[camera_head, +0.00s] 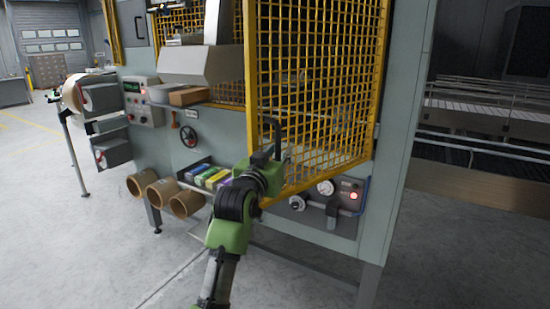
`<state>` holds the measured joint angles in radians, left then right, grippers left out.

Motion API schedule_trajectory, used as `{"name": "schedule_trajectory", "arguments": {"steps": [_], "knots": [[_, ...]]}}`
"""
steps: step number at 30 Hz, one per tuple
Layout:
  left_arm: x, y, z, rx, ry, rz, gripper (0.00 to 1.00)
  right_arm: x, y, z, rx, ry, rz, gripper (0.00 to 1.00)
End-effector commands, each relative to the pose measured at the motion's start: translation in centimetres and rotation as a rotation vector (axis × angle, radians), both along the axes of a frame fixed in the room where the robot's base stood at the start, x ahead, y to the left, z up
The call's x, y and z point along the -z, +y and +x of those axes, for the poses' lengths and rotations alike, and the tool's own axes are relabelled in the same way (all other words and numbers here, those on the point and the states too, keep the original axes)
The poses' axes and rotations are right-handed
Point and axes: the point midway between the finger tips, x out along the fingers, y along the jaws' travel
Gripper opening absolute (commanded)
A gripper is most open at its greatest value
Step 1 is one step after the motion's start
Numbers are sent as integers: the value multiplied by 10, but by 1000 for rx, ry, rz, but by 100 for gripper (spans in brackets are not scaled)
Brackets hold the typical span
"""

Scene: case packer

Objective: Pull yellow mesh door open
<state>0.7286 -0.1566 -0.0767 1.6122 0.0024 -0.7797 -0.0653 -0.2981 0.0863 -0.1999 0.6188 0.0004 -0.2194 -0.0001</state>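The yellow mesh door (325,80) stands ajar on the front of the grey machine. Its left edge is swung out toward me, and its right edge meets the machine frame. A dark handle (279,128) is on the door's lower left part. My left gripper (268,158), on a green and black arm from below, is at the lower end of this handle and seems to touch it. Its fingertips are small and partly hidden, so I cannot tell if they are closed around the handle. My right gripper is out of view.
Gauges and a red-lit button (353,196) sit below the door. A conveyor (490,105) is at right. The floor at lower left is clear.

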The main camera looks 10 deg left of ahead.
Motion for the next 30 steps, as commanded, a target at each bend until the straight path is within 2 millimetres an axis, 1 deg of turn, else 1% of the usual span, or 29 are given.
{"name": "schedule_trajectory", "arguments": {"steps": [5,8,15,21,25,30], "knots": [[0,2,-15,0,-1,0,27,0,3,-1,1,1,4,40],[0,5,-30,0,-2,0,27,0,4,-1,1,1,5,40],[0,11,-73,0,-3,0,27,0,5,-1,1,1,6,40],[0,15,-101,1,-2,2,27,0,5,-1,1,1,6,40],[0,17,-112,1,-2,2,27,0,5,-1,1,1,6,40],[-1,18,-117,1,-3,1,27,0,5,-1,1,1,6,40]]}}
